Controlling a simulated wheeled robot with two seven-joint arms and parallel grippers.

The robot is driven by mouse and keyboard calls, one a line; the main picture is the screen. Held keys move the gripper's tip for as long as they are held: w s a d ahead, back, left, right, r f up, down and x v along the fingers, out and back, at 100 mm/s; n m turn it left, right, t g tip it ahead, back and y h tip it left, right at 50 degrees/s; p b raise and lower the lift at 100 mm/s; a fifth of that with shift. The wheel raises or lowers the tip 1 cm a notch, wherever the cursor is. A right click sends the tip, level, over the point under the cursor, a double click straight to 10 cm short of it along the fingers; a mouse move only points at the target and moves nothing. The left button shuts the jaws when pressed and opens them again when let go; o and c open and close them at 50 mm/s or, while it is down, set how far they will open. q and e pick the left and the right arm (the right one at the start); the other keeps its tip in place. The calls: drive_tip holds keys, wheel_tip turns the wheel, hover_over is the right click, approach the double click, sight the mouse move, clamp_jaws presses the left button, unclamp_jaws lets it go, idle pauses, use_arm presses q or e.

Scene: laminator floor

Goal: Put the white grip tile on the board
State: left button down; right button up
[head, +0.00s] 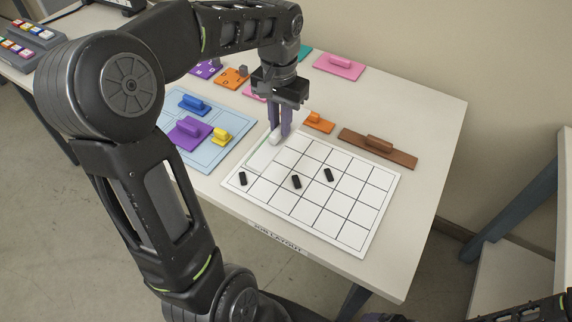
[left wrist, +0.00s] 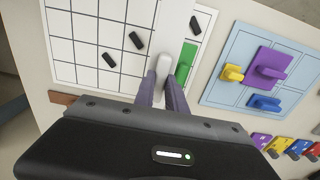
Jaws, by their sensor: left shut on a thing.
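My left gripper (head: 280,135) is shut on the upright grip of the white grip tile (head: 264,158). In the left wrist view the fingers (left wrist: 162,92) close around the white grip (left wrist: 163,65). The tile lies over the far left part of the white gridded board (head: 352,234). I cannot tell whether it touches the board. A green piece (left wrist: 186,62) shows right beside the tile in the left wrist view. At the bottom edge of the head view a sliver of what may be my right gripper (head: 378,318) shows; its jaws cannot be made out.
Several black pieces (head: 296,181) lie on the board. A pale blue board (head: 212,153) with blue, purple and yellow grip pieces lies to the left. A brown grip piece (head: 378,147) and an orange one (head: 319,122) lie behind the board. Bare table is at the right.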

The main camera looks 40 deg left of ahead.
use_arm(q)
drive_tip(key=shift+w+d+f, duration=0.1)
drive_tip(key=shift+d, duration=0.05)
wheel_tip(320, 180, down, 6)
drive_tip(key=shift+r, duration=0.1)
drive_tip(key=shift+f, duration=1.95)
drive_tip(key=shift+f, duration=0.2)
drive_tip(key=c, duration=1.4)
unclamp_jaws()
drive_tip(key=shift+o, duration=0.2)
drive_tip(key=shift+r, duration=0.15)
